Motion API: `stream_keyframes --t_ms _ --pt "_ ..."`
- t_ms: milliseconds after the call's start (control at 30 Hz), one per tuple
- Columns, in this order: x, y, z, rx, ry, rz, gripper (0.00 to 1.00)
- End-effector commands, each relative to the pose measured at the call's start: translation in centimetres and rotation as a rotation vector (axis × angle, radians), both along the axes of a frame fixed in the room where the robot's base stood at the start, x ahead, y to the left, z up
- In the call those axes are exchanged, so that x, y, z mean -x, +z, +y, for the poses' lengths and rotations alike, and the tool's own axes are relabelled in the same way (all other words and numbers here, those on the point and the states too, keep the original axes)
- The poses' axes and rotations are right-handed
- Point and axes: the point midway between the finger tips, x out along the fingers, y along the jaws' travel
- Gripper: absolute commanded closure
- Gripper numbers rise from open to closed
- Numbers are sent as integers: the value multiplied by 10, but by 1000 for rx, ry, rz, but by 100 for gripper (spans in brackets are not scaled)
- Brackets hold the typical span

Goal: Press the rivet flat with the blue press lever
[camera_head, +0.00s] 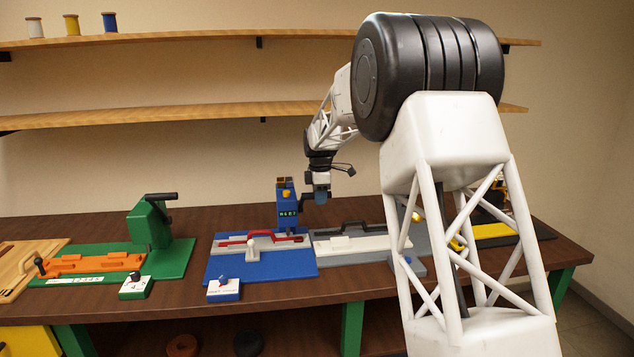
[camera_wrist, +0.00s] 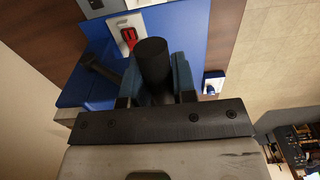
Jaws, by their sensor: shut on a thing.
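The blue press (camera_head: 288,213) stands at the back of a blue base plate (camera_head: 290,267), with a small green readout on its front. It also shows in the wrist view (camera_wrist: 88,88) at the left, with a dark rod (camera_wrist: 98,68) reaching from it. My gripper (camera_head: 321,193) is just right of the press top in the head view. In the wrist view my gripper (camera_wrist: 156,76) is shut around a black cylindrical grip (camera_wrist: 151,58), which appears to be the lever's handle. The rivet cannot be made out.
A red strap (camera_head: 232,239) lies on a grey fixture on the blue plate. A green press station (camera_head: 150,222) is left, and a grey station (camera_head: 350,243) is right. Shelves (camera_head: 200,112) run along the wall behind.

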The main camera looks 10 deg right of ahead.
Motion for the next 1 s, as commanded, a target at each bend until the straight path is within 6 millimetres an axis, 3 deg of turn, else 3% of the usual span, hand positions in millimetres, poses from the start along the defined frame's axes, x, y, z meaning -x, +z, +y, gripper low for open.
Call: stream_keyframes --t_ms 567,1000 --pt "3 -4 0 0 0 2 88" --pt "13 -19 0 0 0 2 88"
